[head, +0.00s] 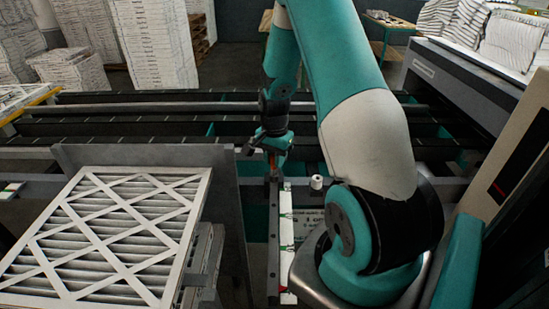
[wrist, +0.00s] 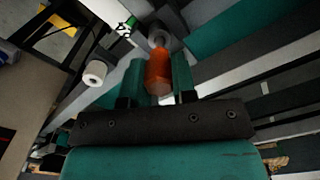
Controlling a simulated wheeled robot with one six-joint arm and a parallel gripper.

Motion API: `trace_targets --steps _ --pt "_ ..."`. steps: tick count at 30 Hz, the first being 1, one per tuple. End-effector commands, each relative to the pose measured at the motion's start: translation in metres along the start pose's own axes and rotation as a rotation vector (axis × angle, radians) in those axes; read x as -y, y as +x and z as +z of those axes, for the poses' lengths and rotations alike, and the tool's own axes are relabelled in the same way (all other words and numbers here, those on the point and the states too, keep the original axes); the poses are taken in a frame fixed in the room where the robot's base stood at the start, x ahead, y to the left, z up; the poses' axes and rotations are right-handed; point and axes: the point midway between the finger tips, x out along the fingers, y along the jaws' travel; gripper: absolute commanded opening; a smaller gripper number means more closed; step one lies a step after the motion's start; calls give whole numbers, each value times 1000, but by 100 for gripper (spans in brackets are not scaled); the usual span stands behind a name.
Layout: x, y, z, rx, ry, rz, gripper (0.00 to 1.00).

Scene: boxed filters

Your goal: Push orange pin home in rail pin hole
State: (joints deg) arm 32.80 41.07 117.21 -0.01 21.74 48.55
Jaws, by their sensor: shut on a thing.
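The orange pin (wrist: 159,72) is held between the two teal fingers of my gripper (wrist: 160,82) in the wrist view. Its far end meets a grey round part (wrist: 158,38) on the rail; whether the tip is inside the hole I cannot tell. In the head view my gripper (head: 272,150) points down at the far end of the dark rail (head: 274,240), and a bit of the orange pin (head: 272,160) shows below it. The pin hole itself is hidden.
A white roll (head: 316,182) sits right of my gripper, also visible in the wrist view (wrist: 95,72). A white printed strip (head: 287,225) lies along the rail. Dark conveyor beams cross behind.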

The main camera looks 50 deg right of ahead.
Motion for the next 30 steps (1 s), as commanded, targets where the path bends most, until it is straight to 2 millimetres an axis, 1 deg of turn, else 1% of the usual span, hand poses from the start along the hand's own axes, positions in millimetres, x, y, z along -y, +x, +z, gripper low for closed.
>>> trace_targets --steps 29,30 --pt "0 25 0 0 0 0 0" --pt "0 24 0 0 0 0 34"
